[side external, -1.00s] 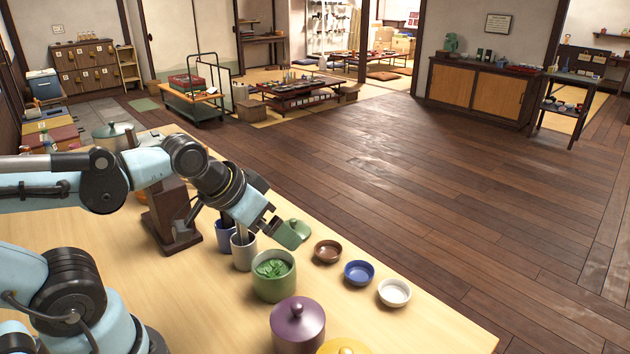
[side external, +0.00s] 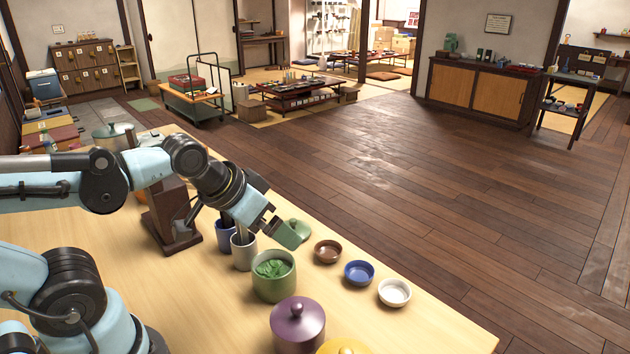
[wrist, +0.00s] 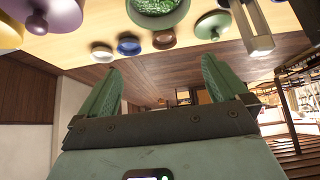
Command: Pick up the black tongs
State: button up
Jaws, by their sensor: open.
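A grey-white cup (side external: 244,254) and a blue cup (side external: 226,240) stand just below and left of my gripper in the side view. Dark slender parts show at the cup mouths, but my wrist partly hides them. I cannot make out clearly which are the black tongs. In the wrist view a pale upright shape (wrist: 262,45) is at the upper right.
A green pot with leaves (side external: 274,285), a purple lidded pot (side external: 298,325) and brown (side external: 328,252), blue (side external: 358,273) and white (side external: 394,293) bowls stand near the table's far edge. A dark wooden stand (side external: 168,215) is left of the cups.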

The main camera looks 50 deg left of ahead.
jog(key=shift+c, duration=0.5)
jog(key=c, duration=0.8)
jog(key=shift+a, duration=0.1)
notch_tip(320, 180, up, 7)
jog(key=g, duration=0.7)
send_over(226, 219)
jog(key=a, duration=0.1)
jog(key=shift+w+f, duration=0.2)
jog(key=shift+f, duration=5.9)
